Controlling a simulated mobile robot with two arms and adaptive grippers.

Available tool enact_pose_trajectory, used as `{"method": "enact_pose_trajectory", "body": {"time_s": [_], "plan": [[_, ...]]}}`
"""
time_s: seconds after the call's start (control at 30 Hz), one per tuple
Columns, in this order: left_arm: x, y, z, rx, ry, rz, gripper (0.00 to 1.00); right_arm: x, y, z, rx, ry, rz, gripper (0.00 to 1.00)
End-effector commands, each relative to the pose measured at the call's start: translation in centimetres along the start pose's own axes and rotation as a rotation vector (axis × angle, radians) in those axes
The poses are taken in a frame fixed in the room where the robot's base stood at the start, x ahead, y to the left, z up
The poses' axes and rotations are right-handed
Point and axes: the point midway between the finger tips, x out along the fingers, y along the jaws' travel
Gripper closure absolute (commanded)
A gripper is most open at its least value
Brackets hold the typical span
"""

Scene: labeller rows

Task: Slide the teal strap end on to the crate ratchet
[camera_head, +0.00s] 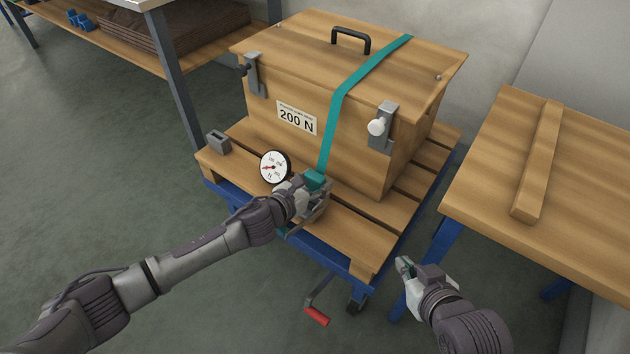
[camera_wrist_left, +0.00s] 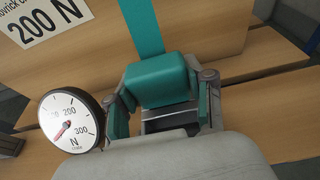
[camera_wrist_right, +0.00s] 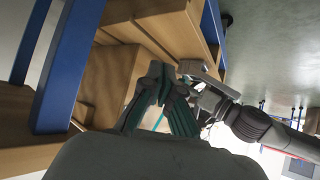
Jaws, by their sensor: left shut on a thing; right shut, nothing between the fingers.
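The teal strap (camera_head: 338,117) runs over the wooden crate (camera_head: 268,88) and down its front. Its teal block-like end (camera_head: 316,178) is between the fingers of my left gripper (camera_head: 313,192), low at the crate's front. The left wrist view shows this strap end (camera_wrist_left: 160,80) close up, with grey metal (camera_wrist_left: 172,121) just below it, seemingly the ratchet. The fingers and palm hide much of it, so I cannot tell whether strap end and ratchet touch. My right gripper (camera_head: 403,264) is shut and empty, right of the pallet; its closed fingers (camera_wrist_right: 158,98) show in the right wrist view.
A round dial gauge (camera_head: 273,168) stands left of my left gripper. The crate sits on a slatted pallet (camera_head: 238,168) with a blue frame. A red-handled crank (camera_head: 317,316) hangs below its front. A wooden table (camera_head: 488,204) with a loose bar (camera_head: 540,160) stands right.

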Motion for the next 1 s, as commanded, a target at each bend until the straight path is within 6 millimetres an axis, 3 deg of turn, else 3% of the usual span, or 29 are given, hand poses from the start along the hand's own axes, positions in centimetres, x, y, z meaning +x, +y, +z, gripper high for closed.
{"method": "enact_pose_trajectory", "body": {"time_s": [0.53, 0.57, 0.7, 1.0], "plan": [[0.1, 0.0, -0.5, -0.001, 0.001, 0.000, 0.84, 0.2, -0.2, -1.3, -0.001, 0.070, -0.004, 1.00], [0.1, 0.0, -0.4, -0.001, 0.001, 0.000, 0.44, 0.2, -0.2, -1.3, -0.001, 0.070, -0.004, 1.00], [0.1, 0.0, -0.4, -0.001, 0.001, 0.000, 0.21, 0.2, -0.2, -1.3, -0.001, 0.069, -0.004, 1.00], [0.1, 0.0, -0.4, 0.000, 0.001, 0.000, 0.18, 0.2, -0.2, -1.3, -0.001, 0.069, -0.004, 1.00]]}}
